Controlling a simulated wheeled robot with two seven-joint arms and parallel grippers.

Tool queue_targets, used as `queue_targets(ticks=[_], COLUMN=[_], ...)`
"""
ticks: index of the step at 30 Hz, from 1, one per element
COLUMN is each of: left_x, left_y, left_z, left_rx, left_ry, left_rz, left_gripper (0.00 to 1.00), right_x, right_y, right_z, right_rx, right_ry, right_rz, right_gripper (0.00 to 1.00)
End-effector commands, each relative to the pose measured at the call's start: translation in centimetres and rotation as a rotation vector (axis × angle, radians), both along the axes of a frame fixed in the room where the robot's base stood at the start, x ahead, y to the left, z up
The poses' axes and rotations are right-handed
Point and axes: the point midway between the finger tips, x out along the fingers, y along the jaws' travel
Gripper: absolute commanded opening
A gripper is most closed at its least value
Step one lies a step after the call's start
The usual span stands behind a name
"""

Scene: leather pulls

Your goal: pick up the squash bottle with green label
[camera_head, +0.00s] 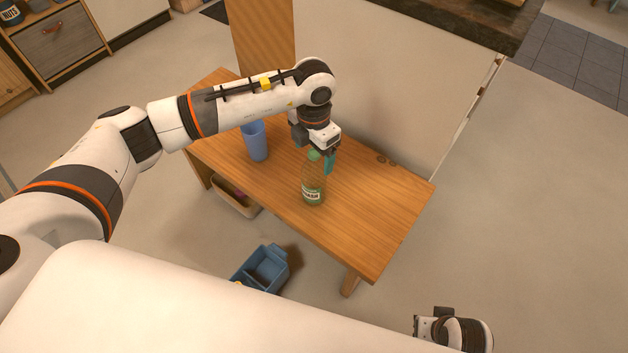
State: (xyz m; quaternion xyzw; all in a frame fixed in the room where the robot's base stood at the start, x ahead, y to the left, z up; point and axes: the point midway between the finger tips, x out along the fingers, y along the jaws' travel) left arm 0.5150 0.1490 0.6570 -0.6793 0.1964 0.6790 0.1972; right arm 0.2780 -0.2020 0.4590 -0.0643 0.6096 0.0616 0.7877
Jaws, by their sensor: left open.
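The squash bottle (313,184) stands upright on the wooden table, near its front edge. It is greenish and see-through, with a green top and a pale label with dark letters. My left gripper (322,160) points down at the bottle's top, with its teal fingers around or just beside the neck. It is open; I cannot tell if a finger touches the bottle. Part of my right arm (455,330) shows at the bottom right, and its fingers cannot be made out clearly.
A blue bin (262,268) sits on the floor in front, and a beige basket (236,200) is under the table.

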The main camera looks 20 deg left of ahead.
Motion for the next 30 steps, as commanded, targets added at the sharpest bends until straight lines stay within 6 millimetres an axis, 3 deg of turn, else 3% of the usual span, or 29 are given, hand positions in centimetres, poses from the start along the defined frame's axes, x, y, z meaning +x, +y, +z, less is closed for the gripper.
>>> queue_targets(ticks=[9,19,30], left_x=[0.2,0.2,0.2], left_y=[0.1,0.1,0.1], left_z=[-4.5,-5.0,-5.0], left_rx=[-0.001,-0.001,-0.001], left_ry=[0.003,0.001,0.001], left_rz=[0.0,-0.001,-0.001], left_gripper=[0.83,0.81,0.21], right_x=[0.1,0.1,0.1], right_y=[-0.1,-0.1,-0.1], right_z=[2.4,2.9,2.9], right_rx=[0.0,0.001,0.001], right_ry=[-0.013,-0.015,-0.015], right_rz=[-0.002,-0.003,-0.003], right_gripper=[0.45,0.45,0.45])
